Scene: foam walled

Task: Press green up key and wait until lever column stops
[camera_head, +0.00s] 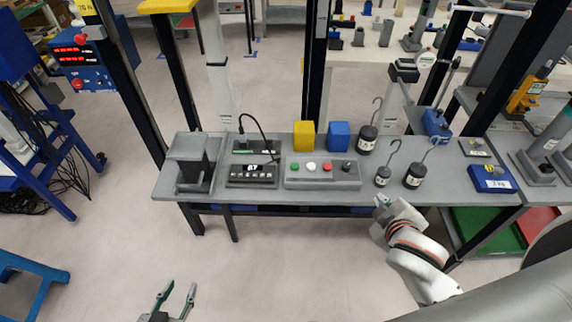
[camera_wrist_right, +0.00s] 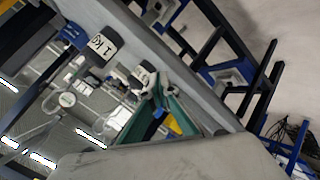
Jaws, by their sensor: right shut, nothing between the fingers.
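The green key (camera_head: 294,167) is the leftmost of a row of round keys on a grey control box (camera_head: 320,183) on the bench. Red, white and black keys sit to its right. A grey upright post (camera_head: 402,72) with an angled lever stands at the back right of the bench; I cannot tell whether it is the lever column or moving. My right gripper (camera_head: 381,203) is at the bench's front edge, right of the control box and apart from the green key; it is shut and empty. My left gripper (camera_head: 174,298) is open and empty, low in front of the bench.
A black panel with a display (camera_head: 252,174) and cable stands left of the control box. Yellow (camera_head: 303,135) and blue (camera_head: 339,135) blocks stand behind it. Hooked weights (camera_head: 415,176) stand to the right.

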